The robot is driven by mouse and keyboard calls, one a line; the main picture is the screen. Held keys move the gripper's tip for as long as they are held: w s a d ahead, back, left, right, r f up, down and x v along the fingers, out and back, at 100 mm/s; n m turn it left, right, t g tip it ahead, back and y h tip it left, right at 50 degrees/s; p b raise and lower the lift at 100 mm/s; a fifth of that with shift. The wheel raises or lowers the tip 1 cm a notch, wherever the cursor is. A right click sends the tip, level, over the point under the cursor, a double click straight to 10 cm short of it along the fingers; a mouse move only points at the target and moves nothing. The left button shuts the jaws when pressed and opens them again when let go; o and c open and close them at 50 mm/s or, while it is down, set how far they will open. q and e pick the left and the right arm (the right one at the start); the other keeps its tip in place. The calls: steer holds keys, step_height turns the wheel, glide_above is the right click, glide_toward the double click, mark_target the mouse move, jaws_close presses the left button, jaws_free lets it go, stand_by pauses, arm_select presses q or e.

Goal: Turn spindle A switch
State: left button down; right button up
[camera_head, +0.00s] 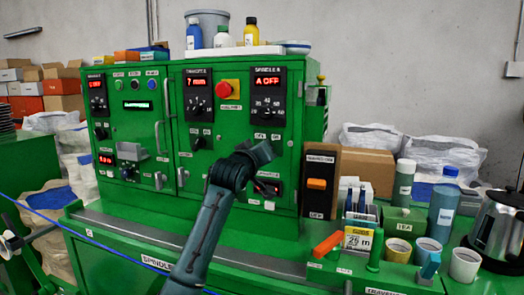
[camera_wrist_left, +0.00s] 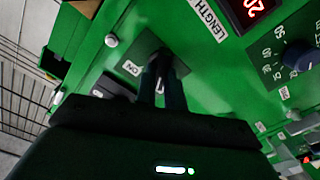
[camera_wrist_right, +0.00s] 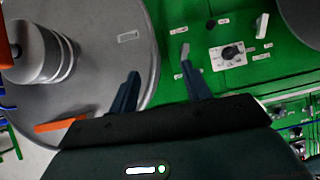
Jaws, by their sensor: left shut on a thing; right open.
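The spindle A panel (camera_head: 268,95) is at the right of the green cabinet, with a red display reading "A OFF" and a dial below it. My left gripper (camera_head: 262,152) is at the lower part of this cabinet face. In the left wrist view the left gripper (camera_wrist_left: 163,78) is shut at a dark switch plate (camera_wrist_left: 181,65) beside an "ON" label (camera_wrist_left: 131,68). The switch between its fingers is mostly hidden. My right gripper (camera_wrist_right: 160,65) is open and empty in the right wrist view, in front of a grey disc (camera_wrist_right: 100,100) and a green panel.
A red stop button (camera_head: 228,89) sits left of the spindle A panel. Bottles, cups and a kettle (camera_head: 497,225) crowd the right bench. A blue cable (camera_head: 100,245) crosses the lower left.

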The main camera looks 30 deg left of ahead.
steer(key=shift+w+r, duration=0.1)
stand_by(0.3)
arm_select(q)
steer(key=c, duration=1.5)
jaws_free()
steer(key=shift+s, duration=0.1)
steer(key=b+v, duration=0.2)
steer(key=v, duration=1.1)
steer(key=shift+a, duration=0.1)
arm_select(e)
steer(key=shift+a, duration=0.4)
